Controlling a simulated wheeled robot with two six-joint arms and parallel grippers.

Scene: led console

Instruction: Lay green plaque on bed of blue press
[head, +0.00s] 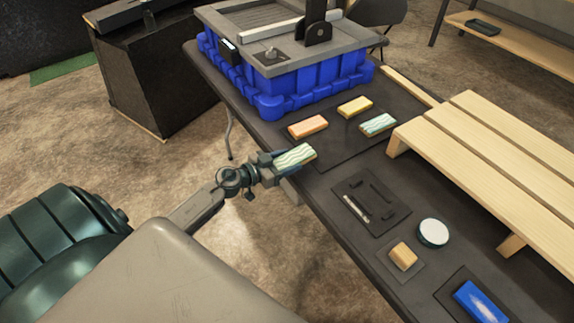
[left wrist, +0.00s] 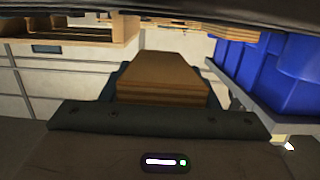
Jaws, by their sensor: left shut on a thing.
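My left gripper (head: 284,160) is shut on a small plaque with green and white wavy stripes (head: 297,155), the green plaque. It holds it by the table's left edge, in front of the blue press. In the left wrist view the plaque shows as a brown, layered block (left wrist: 160,75) between the two fingers. The blue press (head: 315,72) stands at the far end of the table, with a blue ribbed base and a grey top. Its grey bed (head: 250,19) has a pale bar and a black upright bracket over it. My right gripper is not in view.
An orange plaque (head: 308,127), a yellow plaque (head: 355,107) and a teal wavy plaque (head: 378,124) lie on a dark mat between gripper and press. A slatted wooden rack (head: 480,150) stands at right. A round white-topped object (head: 433,232) and a tan block (head: 403,256) lie nearer.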

